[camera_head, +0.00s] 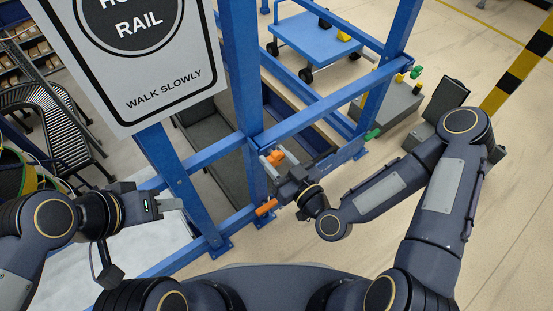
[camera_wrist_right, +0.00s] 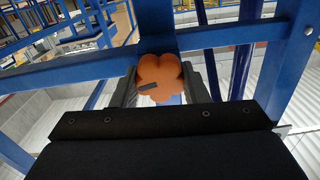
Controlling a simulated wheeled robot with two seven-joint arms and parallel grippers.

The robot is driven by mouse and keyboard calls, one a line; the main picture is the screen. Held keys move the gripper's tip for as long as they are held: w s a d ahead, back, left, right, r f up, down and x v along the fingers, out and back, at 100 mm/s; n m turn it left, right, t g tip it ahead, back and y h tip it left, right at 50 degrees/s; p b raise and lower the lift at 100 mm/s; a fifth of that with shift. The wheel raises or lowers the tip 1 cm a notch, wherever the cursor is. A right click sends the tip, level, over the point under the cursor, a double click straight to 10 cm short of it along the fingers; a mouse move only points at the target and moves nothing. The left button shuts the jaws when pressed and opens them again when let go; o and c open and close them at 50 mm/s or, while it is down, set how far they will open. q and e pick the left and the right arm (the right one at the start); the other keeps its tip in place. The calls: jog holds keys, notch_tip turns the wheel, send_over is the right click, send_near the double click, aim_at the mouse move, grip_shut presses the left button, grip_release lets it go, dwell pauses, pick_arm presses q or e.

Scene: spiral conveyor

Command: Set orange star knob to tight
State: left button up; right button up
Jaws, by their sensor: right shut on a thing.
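The orange star knob (camera_head: 275,157) is on the blue frame, just beyond my right gripper. In the right wrist view the knob (camera_wrist_right: 160,72) shows its rounded lobes and a small dark mark, in front of a blue post. My right gripper (camera_head: 281,161) is shut on the knob, with one finger on each side of it; the fingers also show in the right wrist view (camera_wrist_right: 161,84). My left gripper (camera_head: 176,204) is at the left, away from the knob and beside a blue post. Its fingers look edge-on, so their gap cannot be told.
A second orange part (camera_head: 266,207) is lower on the frame. Green knobs (camera_head: 373,134) are to the right. A white sign (camera_head: 135,60) blocks the upper left. Blue posts (camera_head: 243,80) and rails surround the right gripper. A blue cart (camera_head: 315,40) stands behind; open floor (camera_head: 500,200) lies right.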

jog(key=m+b, duration=0.1)
jog(key=m, duration=0.4)
jog(key=shift+d+f+m, duration=0.1)
jog(key=shift+m, duration=0.2)
jog(key=m+b, duration=0.1)
jog(key=m, duration=1.1)
jog(key=shift+f+m, duration=0.1)
jog(key=shift+m, duration=0.2)
jog(key=m, duration=0.5)
jog(key=shift+f+m, duration=0.1)
jog(key=shift+m, duration=0.3)
jog(key=o, duration=1)
jog(key=shift+c, duration=0.2)
jog(key=shift+d, duration=0.1)
